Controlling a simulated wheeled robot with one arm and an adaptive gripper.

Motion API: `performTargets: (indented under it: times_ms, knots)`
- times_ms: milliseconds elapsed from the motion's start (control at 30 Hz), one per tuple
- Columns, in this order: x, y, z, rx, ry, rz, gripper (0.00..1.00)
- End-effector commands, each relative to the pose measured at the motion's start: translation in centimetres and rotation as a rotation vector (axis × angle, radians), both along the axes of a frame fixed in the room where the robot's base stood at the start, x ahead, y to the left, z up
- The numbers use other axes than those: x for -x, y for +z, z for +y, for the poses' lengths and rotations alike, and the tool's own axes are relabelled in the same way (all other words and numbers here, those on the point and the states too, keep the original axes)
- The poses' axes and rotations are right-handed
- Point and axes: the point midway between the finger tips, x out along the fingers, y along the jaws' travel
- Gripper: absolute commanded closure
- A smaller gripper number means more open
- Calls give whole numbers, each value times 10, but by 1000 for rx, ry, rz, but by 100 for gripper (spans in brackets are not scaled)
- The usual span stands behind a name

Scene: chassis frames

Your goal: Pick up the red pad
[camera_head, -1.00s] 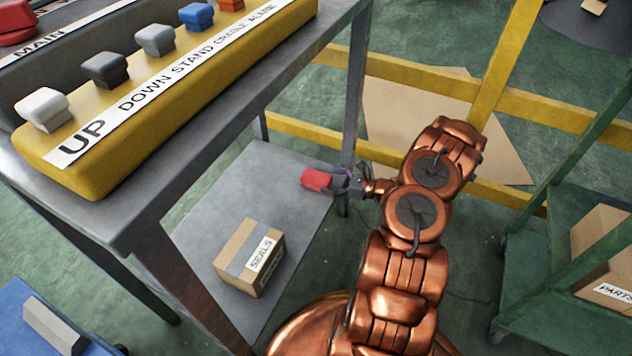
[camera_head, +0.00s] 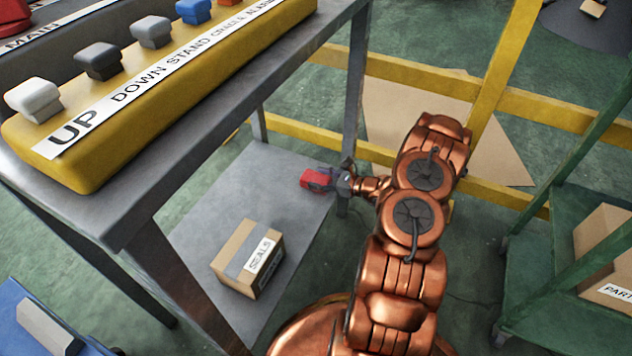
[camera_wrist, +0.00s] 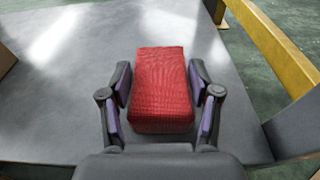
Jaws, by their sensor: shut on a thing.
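The red pad (camera_wrist: 162,90) is a small textured block, seen in the middle of the wrist view between the two fingers of my gripper (camera_wrist: 161,97). My gripper is shut on it, with a finger along each side. In the head view the red pad (camera_head: 313,179) shows at the end of my copper arm, and my gripper (camera_head: 325,179) hides part of it. The pad is over the grey lower shelf (camera_head: 195,225), near its right edge. I cannot tell whether the pad touches the shelf.
A cardboard SEALS box (camera_head: 248,260) stands on the lower shelf. Above is the bench (camera_head: 150,190) with a yellow button panel (camera_head: 70,170). Its leg (camera_head: 355,90) stands near my gripper. A yellow rail (camera_head: 410,83) runs behind, and a green cart (camera_head: 560,230) stands at right.

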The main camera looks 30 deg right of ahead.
Motion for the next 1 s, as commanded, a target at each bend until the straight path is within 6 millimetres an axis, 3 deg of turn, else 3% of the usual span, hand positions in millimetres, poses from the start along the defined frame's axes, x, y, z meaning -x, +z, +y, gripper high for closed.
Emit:
performTargets:
  times_ms: [233, 567, 833, 1000]
  knots:
    - [0, 0, 0, 0, 0, 0, 72]
    - [0, 5, 0, 0, 1, 0, 73]
    - [-1, 41, 0, 1, -1, -3, 73]
    - [20, 42, 24, -6, -2, -1, 73]
